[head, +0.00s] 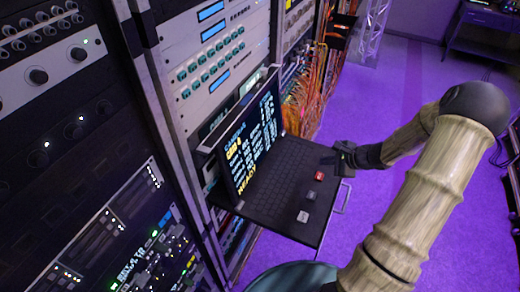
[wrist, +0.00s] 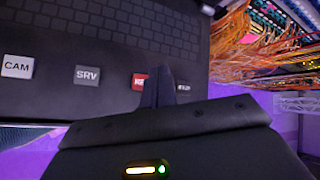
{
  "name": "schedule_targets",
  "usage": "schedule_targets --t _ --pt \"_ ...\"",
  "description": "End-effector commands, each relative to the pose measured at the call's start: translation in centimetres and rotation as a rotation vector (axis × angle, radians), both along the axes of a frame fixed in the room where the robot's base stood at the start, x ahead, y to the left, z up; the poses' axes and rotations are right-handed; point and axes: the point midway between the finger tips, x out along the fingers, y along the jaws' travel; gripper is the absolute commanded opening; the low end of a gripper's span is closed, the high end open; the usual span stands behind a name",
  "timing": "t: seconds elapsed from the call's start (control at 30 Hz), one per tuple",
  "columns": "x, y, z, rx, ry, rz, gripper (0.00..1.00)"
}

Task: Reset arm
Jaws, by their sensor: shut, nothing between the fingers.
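My arm reaches in from the right in the head view. My gripper (head: 342,158) is at its end, at the far right corner of a pull-out keyboard drawer (head: 272,212). In the wrist view the shut fingers (wrist: 160,84) are over the drawer, in front of the key row, with nothing between them. They partly cover a red key (wrist: 139,80) and sit beside a dark key (wrist: 183,87) with a partly hidden label. I cannot tell whether the fingertips touch the drawer. A grey SRV key (wrist: 87,75) and a white CAM key (wrist: 17,67) are farther left.
A lit screen (head: 251,145) showing READY stands at the back of the drawer. Equipment racks (head: 205,60) line the left. Orange cables (head: 302,95) hang beyond the drawer. A metal handle (head: 343,198) runs along the drawer front. Purple floor is open behind; a dark table (head: 490,20) stands far right.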

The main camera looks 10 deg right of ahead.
Motion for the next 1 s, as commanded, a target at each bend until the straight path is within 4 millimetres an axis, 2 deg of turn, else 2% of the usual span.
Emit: schedule_targets --t 0.27,0.37,0.47,0.6,0.7,1.0 --pt "-0.1 0.4 0.1 -0.01 0.002 0.02 0.0" --pt "-0.7 2.0 0.5 -0.055 0.012 0.096 0.0" --pt "-1.9 4.7 1.2 -0.141 0.028 0.245 0.0" --pt "-5.0 8.8 2.6 -0.312 0.05 0.511 0.0" --pt "-7.3 11.0 3.7 -0.439 0.056 0.697 0.0" --pt "-14.0 15.0 7.2 -0.824 -0.002 1.194 0.0"
